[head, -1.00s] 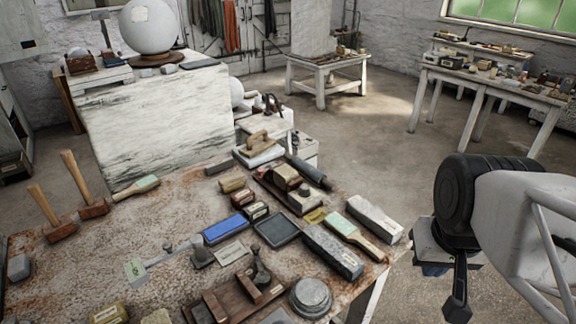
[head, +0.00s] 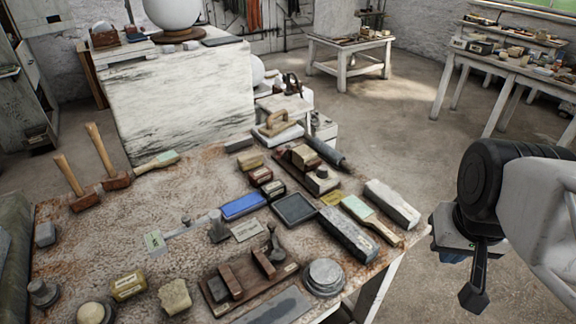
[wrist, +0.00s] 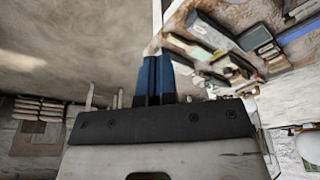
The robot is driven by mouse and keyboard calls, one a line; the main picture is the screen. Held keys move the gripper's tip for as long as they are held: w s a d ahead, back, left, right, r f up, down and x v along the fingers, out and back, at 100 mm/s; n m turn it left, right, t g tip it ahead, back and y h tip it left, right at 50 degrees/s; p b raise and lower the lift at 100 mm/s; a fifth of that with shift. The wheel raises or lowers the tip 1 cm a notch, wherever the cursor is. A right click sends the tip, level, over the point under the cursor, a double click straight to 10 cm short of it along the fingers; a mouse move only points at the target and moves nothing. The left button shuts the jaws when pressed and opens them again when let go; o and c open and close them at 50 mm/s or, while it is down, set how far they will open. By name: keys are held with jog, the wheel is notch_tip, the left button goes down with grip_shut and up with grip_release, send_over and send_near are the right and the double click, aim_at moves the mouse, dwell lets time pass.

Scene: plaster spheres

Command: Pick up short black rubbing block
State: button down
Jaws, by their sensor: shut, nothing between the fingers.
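A short, dark block (head: 239,144) lies flat near the back edge of the rusty, speckled worktable (head: 130,215), in the head view. It looks like the short black rubbing block, but other dark blocks lie nearby and I cannot be sure. My gripper (head: 455,257) is at the right, off the table's right edge and well apart from the block. In the wrist view my gripper (wrist: 153,80) has its two blue fingers together, with nothing between them. I cannot pick out the block in the wrist view.
A blue block (head: 242,206), a dark tray (head: 294,208), a long grey block (head: 346,240), a brush (head: 372,220) and a round grey weight (head: 324,277) crowd the table's right half. Two mallets (head: 117,180) stand handle-up at left. A marble block (head: 180,95) rises behind.

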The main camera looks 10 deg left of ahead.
jog(key=c, duration=1.8)
grip_release()
jog(key=o, duration=1)
jog(key=shift+c, duration=0.2)
